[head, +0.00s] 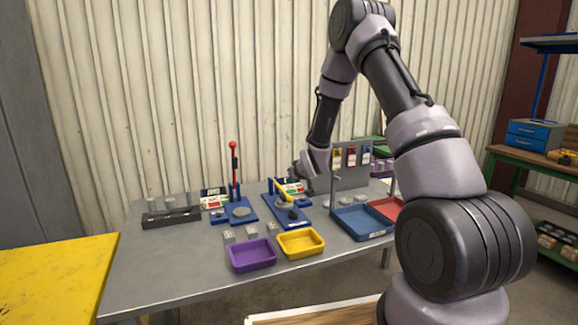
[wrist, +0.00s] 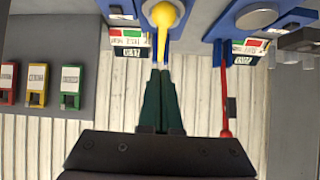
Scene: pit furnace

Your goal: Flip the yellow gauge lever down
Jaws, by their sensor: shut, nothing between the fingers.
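The yellow gauge lever (head: 281,190) is on a blue-based gauge (head: 289,211). It slants forward and down, away from upright. In the wrist view its yellow ball knob (wrist: 163,15) is at the top and its rod runs toward the blue uprights. My gripper (wrist: 160,72) is shut and empty, its dark green fingers pointing at the rod's lower part in the picture. I cannot tell whether the fingertips touch it. In the head view my gripper is behind the lever and its fingertips are hard to make out.
A red lever (head: 234,163) stands upright on a similar blue-based gauge (head: 237,211) to the left. Purple (head: 252,255) and yellow (head: 300,243) trays lie in front. A blue tray (head: 362,223) and a rack with tagged items (head: 352,157) are to the right.

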